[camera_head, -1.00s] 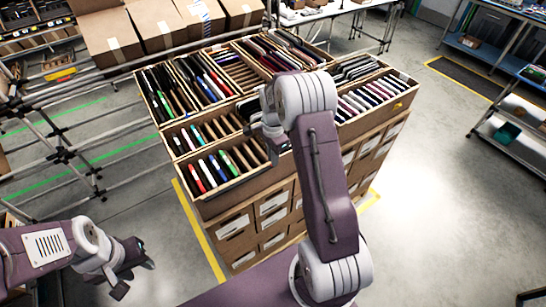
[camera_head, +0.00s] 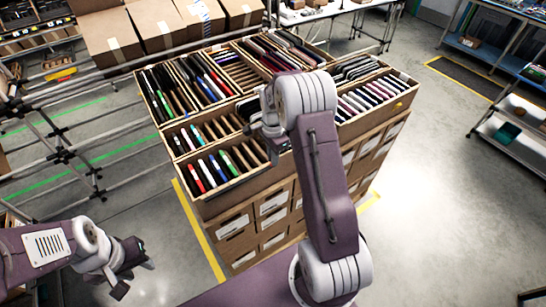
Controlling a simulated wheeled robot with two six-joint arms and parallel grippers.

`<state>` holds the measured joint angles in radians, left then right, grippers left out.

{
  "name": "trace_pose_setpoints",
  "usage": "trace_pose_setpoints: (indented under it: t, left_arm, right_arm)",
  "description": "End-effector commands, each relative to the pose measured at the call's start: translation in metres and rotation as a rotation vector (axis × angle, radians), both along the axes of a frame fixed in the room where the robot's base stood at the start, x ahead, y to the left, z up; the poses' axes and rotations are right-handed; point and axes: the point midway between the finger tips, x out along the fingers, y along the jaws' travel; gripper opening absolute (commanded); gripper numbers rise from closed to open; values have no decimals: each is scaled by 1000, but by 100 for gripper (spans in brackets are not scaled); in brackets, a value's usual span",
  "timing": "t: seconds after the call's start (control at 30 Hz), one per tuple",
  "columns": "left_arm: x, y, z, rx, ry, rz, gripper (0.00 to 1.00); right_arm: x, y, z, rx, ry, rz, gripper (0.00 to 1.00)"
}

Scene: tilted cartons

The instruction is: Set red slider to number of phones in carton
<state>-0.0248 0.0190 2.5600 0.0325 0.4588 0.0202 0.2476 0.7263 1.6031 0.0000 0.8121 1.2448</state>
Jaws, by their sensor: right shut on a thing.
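Open cartons (camera_head: 200,207) stand in a block, their compartments holding upright phones in several colours. Red phones (camera_head: 194,175), white, blue and green ones stand in the front left carton, with empty slots to their right. A red slider cannot be made out. My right gripper (camera_head: 262,130) is over the middle of the block, low among the cartons. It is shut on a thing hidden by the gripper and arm. My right arm also covers part of the cartons behind it. My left gripper (camera_head: 136,279) is open and empty over the floor at lower left, away from the cartons.
Closed brown boxes (camera_head: 155,22) lie on the rack behind the block at left. Metal rails (camera_head: 60,140) run along the left. A shelf cart (camera_head: 515,125) stands at right. Yellow tape (camera_head: 205,240) borders the block; the floor right of it is clear.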

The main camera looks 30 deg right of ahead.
Motion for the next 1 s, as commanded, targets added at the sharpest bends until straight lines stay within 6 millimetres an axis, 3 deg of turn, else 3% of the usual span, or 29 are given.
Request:
trace_pose_setpoints:
  t: [0.27, 0.5, 0.7, 1.0]
  left_arm:
    - [0, 0, -2, 0, 0, 0, 39]
    - [0, 0, -7, 0, 0, 0, 39]
    - [0, 0, -8, 0, 0, 0, 39]
    - [0, 0, -8, 0, 0, 0, 39]
  right_arm:
    - [-1, 10, -1, 0, 2, 2, 0]
    - [-5, 74, -1, 0, 1, 8, 0]
    - [-9, 115, -1, 0, 2, 3, 0]
    - [-10, 126, 0, 0, 1, -1, 0]
